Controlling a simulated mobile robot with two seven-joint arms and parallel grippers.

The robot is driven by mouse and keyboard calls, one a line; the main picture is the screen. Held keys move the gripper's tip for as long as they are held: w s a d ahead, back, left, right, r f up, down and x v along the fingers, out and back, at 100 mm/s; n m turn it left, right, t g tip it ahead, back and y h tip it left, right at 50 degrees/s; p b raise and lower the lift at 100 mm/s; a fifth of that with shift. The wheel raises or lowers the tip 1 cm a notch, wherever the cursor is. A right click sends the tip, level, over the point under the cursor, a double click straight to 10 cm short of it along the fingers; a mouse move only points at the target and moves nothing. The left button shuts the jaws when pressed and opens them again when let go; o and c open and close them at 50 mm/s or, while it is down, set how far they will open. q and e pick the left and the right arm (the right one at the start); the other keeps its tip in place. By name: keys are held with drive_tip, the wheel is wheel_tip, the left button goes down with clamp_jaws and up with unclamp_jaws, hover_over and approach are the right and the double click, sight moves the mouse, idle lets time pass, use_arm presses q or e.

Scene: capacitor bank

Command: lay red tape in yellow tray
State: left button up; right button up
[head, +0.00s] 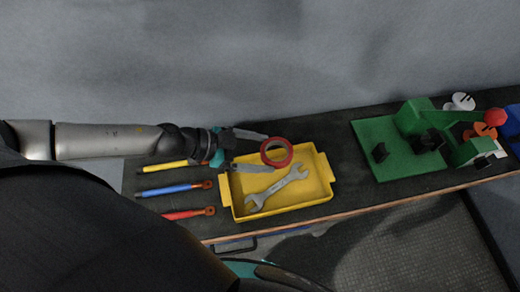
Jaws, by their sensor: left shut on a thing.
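The red tape (288,162) is a red ring. My left gripper (262,152) reaches in from the left and is shut on it. One finger passes near the tape's upper left and the other overlaps its lower left. In the picture the tape overlaps the upper middle of the yellow tray (326,174); its height above the tray is hard to tell. A grey open-ended wrench (275,188) lies slantwise in the tray. My right gripper is out of view.
Tools with yellow (163,167), blue (170,189) and red (187,213) handles lie left of the tray. A green fixture (384,130) stands at the right, near an orange part (483,131) and a white part (463,101). The dark bench between tray and fixture is clear.

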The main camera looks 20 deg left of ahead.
use_arm(q)
drive_tip(key=shift+f+b, duration=2.45)
drive_tip(key=shift+b, duration=0.2)
drive_tip(key=shift+f+b, duration=0.9)
drive_tip(key=shift+f, duration=0.9)
drive_tip(key=o, duration=1.2)
drive_tip(key=shift+c, duration=0.2)
